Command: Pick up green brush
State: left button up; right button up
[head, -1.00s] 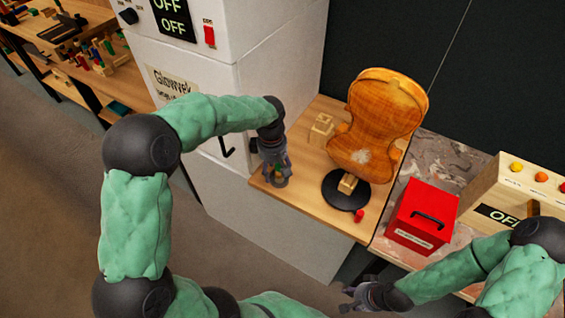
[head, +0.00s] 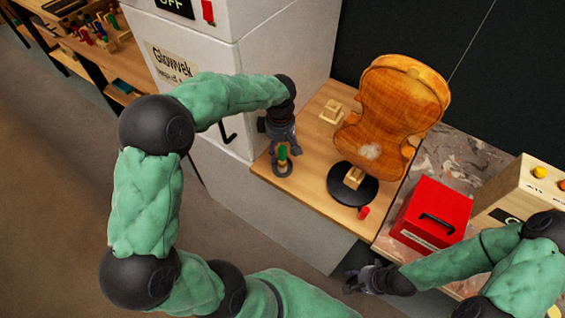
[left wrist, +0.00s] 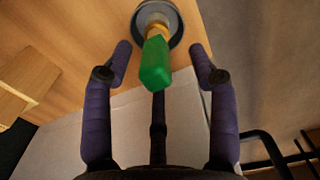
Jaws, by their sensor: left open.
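The green brush (head: 282,153) stands upright in a round grey holder (head: 282,170) near the left front edge of the wooden bench. In the left wrist view the green handle (left wrist: 155,64) points toward me, with a yellowish part below it in the round holder (left wrist: 174,32). My left gripper (head: 281,146) is at the brush. In the left wrist view its open fingers (left wrist: 161,61) are on either side of the handle, apart from it. My right gripper (head: 350,282) is low at the right, away from the brush; its finger opening is too small to tell.
A violin body (head: 393,110) stands on a round black base (head: 339,186) on the bench (head: 303,190). A small wooden block (head: 331,112) lies behind, and a small red object (head: 363,213) near the front. A red box (head: 432,213) is to the right. A white cabinet (head: 222,75) borders the left.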

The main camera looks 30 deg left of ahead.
aim_at(282, 158)
pick_arm(q)
jog(key=f, duration=0.1)
jog(key=f+b, duration=0.2)
jog(key=f, duration=0.1)
jog(key=shift+d, duration=0.35)
jog(key=shift+f+b, duration=0.3)
jog(key=shift+f, duration=0.25)
grip_shut()
